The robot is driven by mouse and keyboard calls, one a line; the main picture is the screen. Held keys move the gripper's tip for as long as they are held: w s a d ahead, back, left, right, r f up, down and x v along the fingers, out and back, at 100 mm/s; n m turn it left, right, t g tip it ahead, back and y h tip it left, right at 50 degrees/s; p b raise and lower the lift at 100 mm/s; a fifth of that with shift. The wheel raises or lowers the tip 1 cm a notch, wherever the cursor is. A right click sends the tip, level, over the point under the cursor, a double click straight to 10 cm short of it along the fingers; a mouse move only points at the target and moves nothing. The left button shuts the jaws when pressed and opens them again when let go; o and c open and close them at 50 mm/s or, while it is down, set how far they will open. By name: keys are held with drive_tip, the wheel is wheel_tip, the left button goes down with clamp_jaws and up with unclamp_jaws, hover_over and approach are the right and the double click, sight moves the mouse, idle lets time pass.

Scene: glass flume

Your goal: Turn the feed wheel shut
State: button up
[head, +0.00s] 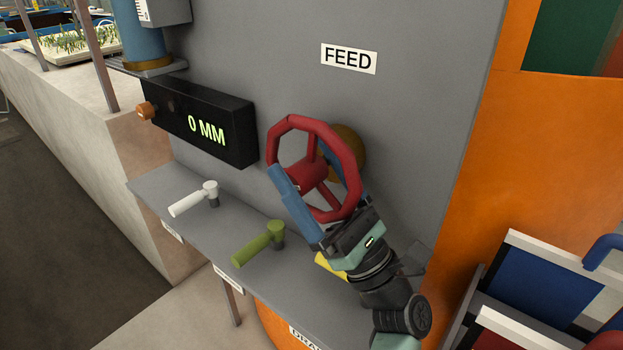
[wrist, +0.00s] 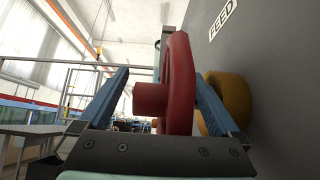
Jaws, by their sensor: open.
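The red feed wheel (head: 352,165) is mounted on the grey panel, below the FEED label (head: 348,58), with a brass-coloured round part (head: 350,142) behind it. In the wrist view the wheel's red rim (wrist: 180,75) stands between the two blue fingers, with its hub to the left. My gripper (head: 301,160) reaches up from the lower right and is open. Its fingers straddle the rim, one on the front side and one on the panel side. In the wrist view my gripper (wrist: 161,73) shows a gap on each side of the rim.
A black display (head: 205,122) left of the wheel reads 0 MM. Below, a grey shelf (head: 200,237) carries a white lever (head: 192,200), a green lever (head: 257,244) and a yellow one (head: 329,265) partly hidden by my arm. Framed panels (head: 540,285) stand at the lower right.

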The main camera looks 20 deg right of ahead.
sight(309, 180)
drive_tip(key=r, duration=0.5)
drive_tip(key=s+r+p, duration=0.1)
drive_tip(key=r, duration=0.2)
drive_tip(key=shift+a+r, duration=0.3)
drive_tip(key=s+d+f+p, duration=0.1)
drive_tip(key=s+d+f, duration=0.1)
drive_tip(key=s+d, duration=0.7)
drive_tip(key=shift+s+d+y, duration=0.15)
drive_tip(key=shift+s+y, duration=0.15)
drive_tip(key=shift+s, duration=1.1)
